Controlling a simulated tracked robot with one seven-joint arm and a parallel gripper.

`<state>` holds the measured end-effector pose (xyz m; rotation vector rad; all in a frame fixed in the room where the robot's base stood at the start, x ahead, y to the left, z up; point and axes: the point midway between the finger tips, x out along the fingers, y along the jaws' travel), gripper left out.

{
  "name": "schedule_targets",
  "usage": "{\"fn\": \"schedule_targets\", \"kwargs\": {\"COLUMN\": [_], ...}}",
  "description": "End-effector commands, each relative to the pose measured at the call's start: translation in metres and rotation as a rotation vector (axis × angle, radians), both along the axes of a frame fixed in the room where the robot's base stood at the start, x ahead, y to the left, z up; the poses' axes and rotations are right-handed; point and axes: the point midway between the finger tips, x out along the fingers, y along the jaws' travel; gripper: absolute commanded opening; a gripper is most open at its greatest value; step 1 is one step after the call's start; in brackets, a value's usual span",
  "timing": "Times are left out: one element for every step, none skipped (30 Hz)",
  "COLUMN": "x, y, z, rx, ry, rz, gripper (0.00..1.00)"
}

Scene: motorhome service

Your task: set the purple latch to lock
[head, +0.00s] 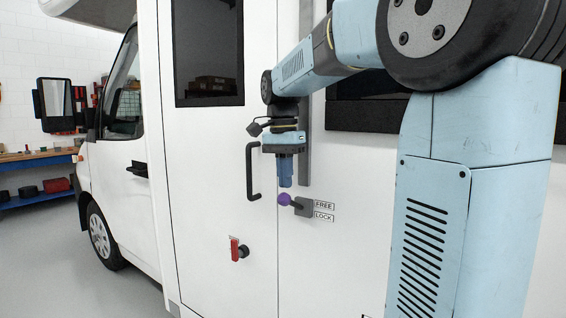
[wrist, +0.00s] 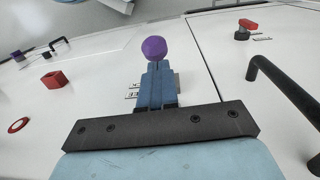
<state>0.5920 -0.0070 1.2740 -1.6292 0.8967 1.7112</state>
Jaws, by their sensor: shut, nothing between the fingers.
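The purple latch (head: 284,199) is a round knob on a short dark lever, fixed to a grey plate (head: 304,207) on the white side wall. The lever points left and slightly up from the plate, nearer the level of the FREE label (head: 324,206) than the LOCK label (head: 324,216). My gripper (head: 286,184) is shut and empty, pointing down just above the knob. In the wrist view the purple knob (wrist: 154,48) shows just beyond my blue fingertips (wrist: 155,68), which hide most of the lever and plate. I cannot tell whether they touch it.
A black grab handle (head: 251,172) stands close to the left of my gripper. A red-handled latch (head: 235,249) is lower left on the wall.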

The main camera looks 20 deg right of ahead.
Motion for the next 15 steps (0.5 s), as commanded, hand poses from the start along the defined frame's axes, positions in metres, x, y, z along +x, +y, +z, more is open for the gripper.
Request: {"fn": "schedule_targets", "kwargs": {"x": [-0.0005, -0.0006, -0.0007, -0.0007, -0.0007, -0.0007, -0.0006, -0.0006, -0.0006, -0.0006, -0.0006, -0.0006, -0.0006, -0.0006, -0.0007], "y": [-0.0002, -0.0002, -0.0004, -0.0004, -0.0005, -0.0004, -0.0005, -0.0005, -0.0005, -0.0007, -0.0006, -0.0006, -0.0006, 0.0053, 0.0027], "z": [-0.0037, -0.0054, -0.0071, -0.0080, -0.0085, -0.0090, -0.0092, -0.0093, -0.0092, -0.0092, -0.0091, -0.0091, -0.0091, -0.0090, -0.0090], "rx": [0.000, 0.000, 0.000, 0.000, 0.000, 0.000, 0.000, 0.000, 0.000, 0.000, 0.000, 0.000, 0.000, 0.000, -0.001], "ry": [0.001, 0.001, 0.000, 0.000, 0.000, 0.000, 0.000, 0.000, 0.000, 0.000, 0.000, 0.000, 0.000, 0.000, -0.001], "rz": [0.000, 0.000, 0.000, 0.000, 0.000, 0.000, 0.000, -0.001, -0.001, -0.001, -0.001, -0.001, -0.001, 0.000, -0.002], "gripper": [0.00, 0.00, 0.00, 0.00, 0.00, 0.00, 0.00, 0.00, 0.00, 0.00, 0.00, 0.00, 0.00, 0.00, 0.00]}}
